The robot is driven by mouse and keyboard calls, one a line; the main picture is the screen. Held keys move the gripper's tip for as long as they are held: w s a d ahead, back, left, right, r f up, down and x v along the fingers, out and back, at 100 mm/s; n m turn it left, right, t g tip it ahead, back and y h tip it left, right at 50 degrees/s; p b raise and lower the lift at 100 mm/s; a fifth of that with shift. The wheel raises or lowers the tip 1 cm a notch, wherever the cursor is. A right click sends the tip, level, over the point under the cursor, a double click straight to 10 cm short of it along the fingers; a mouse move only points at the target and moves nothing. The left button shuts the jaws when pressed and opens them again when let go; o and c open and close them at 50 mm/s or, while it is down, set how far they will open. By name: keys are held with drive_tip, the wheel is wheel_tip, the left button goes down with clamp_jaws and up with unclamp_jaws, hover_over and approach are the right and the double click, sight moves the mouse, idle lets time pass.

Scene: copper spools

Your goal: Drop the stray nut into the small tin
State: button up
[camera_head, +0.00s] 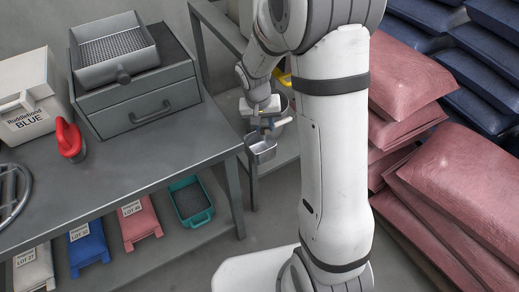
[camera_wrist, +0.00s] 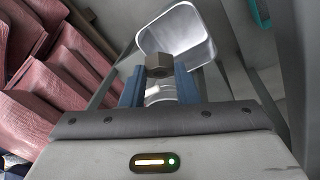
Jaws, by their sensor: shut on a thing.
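The grey bench (camera_head: 160,150) is left of my gripper, bearing a drawer unit (camera_head: 150,108) and a red object (camera_head: 70,140). A grey bucket (camera_head: 285,112) stands close behind my gripper. Pink sacks (camera_head: 455,175) are piled on the right. A teal tray (camera_head: 191,203) sits under the bench.

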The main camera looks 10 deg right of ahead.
sight(263, 129)
drive_tip(key=shift+f+b, duration=0.9)
drive_tip(key=shift+f, duration=0.85)
drive_tip(key=o, duration=1.1)
drive_tip(key=shift+o, duration=0.2)
drive_tip(key=r, duration=0.2)
drive_tip(key=r+p, duration=0.1)
drive_tip(key=r, duration=0.2)
drive_tip(key=a+r, duration=0.1)
drive_tip(key=r, duration=0.1)
drive_tip(key=shift+s+r, duration=0.15)
drive_tip(key=shift+s, duration=0.1)
drive_tip(key=shift+r, duration=0.25)
